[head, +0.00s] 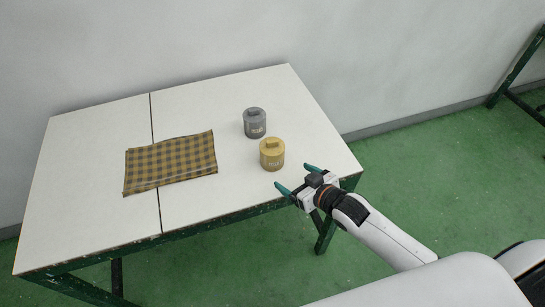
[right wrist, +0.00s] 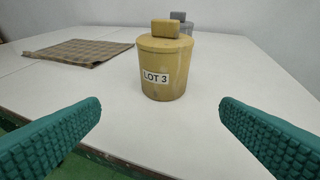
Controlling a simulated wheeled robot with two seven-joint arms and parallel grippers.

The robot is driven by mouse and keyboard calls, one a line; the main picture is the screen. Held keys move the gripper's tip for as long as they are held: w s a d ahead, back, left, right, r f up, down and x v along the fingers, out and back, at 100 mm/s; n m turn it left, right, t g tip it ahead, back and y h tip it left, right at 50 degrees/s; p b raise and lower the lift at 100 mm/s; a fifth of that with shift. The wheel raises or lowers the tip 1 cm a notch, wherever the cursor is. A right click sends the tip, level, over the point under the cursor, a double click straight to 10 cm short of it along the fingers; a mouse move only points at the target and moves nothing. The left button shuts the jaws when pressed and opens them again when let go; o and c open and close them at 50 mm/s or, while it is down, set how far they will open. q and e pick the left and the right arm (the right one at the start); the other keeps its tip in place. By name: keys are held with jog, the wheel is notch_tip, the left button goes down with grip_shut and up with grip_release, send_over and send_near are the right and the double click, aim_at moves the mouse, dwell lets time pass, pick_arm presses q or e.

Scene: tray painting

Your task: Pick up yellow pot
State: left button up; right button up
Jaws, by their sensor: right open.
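The yellow pot (head: 272,155) is a round lidded pot with a block-shaped knob, standing upright on the white table near its front right edge. In the right wrist view the yellow pot (right wrist: 165,70) shows a white label reading "LOT 3". My right gripper (head: 294,178) is open and empty, at the table's front edge just in front and to the right of the pot. In the right wrist view its two teal fingers (right wrist: 160,108) are spread wide, with the pot beyond and between them, not touched. My left gripper is not in view.
A grey lidded pot (head: 254,123) stands behind the yellow one, partly hidden by it in the right wrist view (right wrist: 181,20). A checkered cloth (head: 170,162) lies to the left on the white table (head: 80,190). The tabletop right of the pots is clear.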

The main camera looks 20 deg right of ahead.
aim_at(278, 164)
jog(key=shift+w+d+r, duration=0.1)
jog(key=shift+w, duration=0.25)
jog(key=x, duration=0.6)
jog(key=shift+w+r, duration=0.1)
jog(key=shift+w, duration=0.05)
jog(key=x, duration=0.5)
jog(key=shift+w+r, duration=0.3)
jog(key=shift+w, duration=0.15)
